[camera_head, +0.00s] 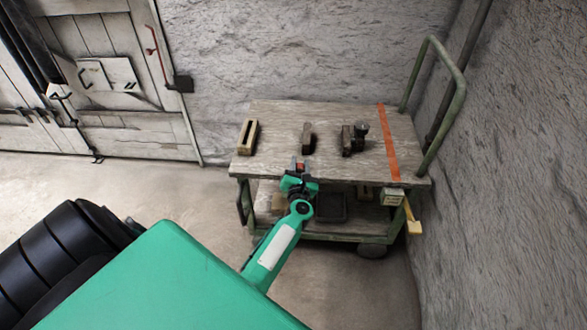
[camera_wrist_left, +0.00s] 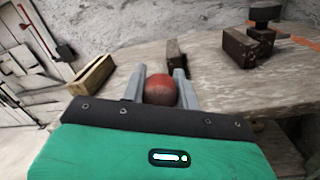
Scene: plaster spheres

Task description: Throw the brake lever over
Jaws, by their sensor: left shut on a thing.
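A round, worn red knob (camera_wrist_left: 160,91), apparently the top of the brake lever, sits between the fingers of my left gripper (camera_wrist_left: 158,88) in the left wrist view. The fingers stand on either side of it and are shut on it. In the head view my left gripper (camera_head: 299,168) is at the front edge of the cart (camera_head: 270,112), with a small bit of the red knob (camera_head: 300,165) showing at its tip. The lever's shaft and pivot are hidden behind the gripper, so its tilt cannot be told. My right gripper is in neither view.
On the cart top lie a hollow wooden block (camera_head: 248,137), a small dark block (camera_head: 307,138) and a dark block with a round-topped piece (camera_head: 354,137). A yellow bar (camera_head: 412,219) hangs at the front right. A green handrail (camera_head: 452,95) and rough wall stand right.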

